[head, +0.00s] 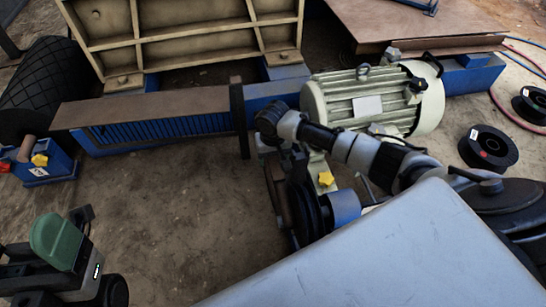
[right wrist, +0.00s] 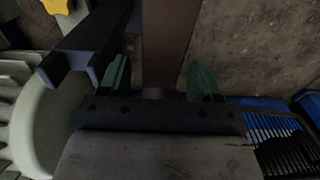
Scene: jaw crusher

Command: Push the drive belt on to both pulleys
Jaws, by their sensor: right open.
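The cream motor (head: 360,100) stands on the blue frame. A dark upright band (head: 239,118) crosses the frame to its left; I cannot tell if it is the drive belt. My right gripper (head: 268,122) is beside the dark band. In the right wrist view, my right gripper (right wrist: 160,82) is open, its green fingertips apart on either side of a brown strip (right wrist: 167,45). My left gripper (head: 72,245) is at the lower left, its jaw opening unclear.
A large black patterned drum (head: 42,88) stands at the left. A flat brown cover (head: 145,107) tops the blue ribbed frame. Black spools (head: 487,147) lie on the ground at the right. Bare ground lies between the left gripper and the frame.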

